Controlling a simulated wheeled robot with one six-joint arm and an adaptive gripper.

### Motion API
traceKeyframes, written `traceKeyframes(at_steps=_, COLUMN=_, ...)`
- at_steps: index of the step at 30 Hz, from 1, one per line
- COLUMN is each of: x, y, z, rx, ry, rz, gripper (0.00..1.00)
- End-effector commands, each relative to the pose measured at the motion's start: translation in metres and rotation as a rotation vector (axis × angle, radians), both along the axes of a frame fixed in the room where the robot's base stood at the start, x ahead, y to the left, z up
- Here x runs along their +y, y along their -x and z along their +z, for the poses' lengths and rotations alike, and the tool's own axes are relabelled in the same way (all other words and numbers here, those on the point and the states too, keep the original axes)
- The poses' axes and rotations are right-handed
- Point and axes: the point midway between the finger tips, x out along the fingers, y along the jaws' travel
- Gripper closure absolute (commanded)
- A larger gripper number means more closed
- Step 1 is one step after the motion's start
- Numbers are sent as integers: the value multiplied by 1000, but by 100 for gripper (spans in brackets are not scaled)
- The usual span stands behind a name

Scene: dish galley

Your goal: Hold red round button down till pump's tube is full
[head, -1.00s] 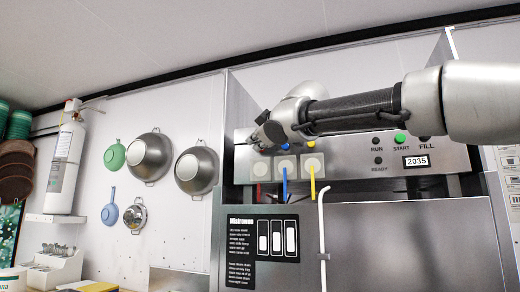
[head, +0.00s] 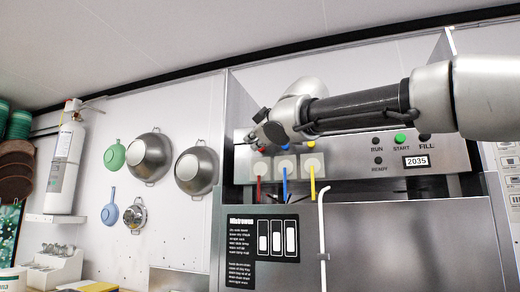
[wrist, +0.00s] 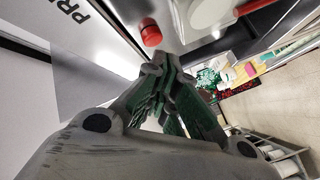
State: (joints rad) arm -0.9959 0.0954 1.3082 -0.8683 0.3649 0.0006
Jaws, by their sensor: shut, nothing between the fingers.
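A red round button (wrist: 151,33) shows in the wrist view, a little beyond my closed fingertips (wrist: 160,66), with a small gap visible. In the head view my gripper (head: 256,138) is in front of the panel's left end, above the leftmost pump (head: 261,167), and hides the red button. The fingers are shut and empty. The red tube (head: 258,189) hangs below that pump; I cannot tell how full it is.
The pumps with the blue tube (head: 285,187) and yellow tube (head: 313,187) stand close on the right. A yellow button (head: 311,144) is above the latter. The green START button (head: 399,138) is farther right. A white hose (head: 322,225) runs down the front.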

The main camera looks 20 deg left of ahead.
Motion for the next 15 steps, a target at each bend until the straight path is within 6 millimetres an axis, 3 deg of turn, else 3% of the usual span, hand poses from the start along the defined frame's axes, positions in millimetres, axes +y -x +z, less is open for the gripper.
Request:
traceKeyframes(at_steps=10, x=0, y=3, z=0, rx=-1, ry=1, rz=0, gripper=100)
traceKeyframes(at_steps=15, x=1, y=16, z=1, rx=-1, ry=0, rz=2, gripper=100)
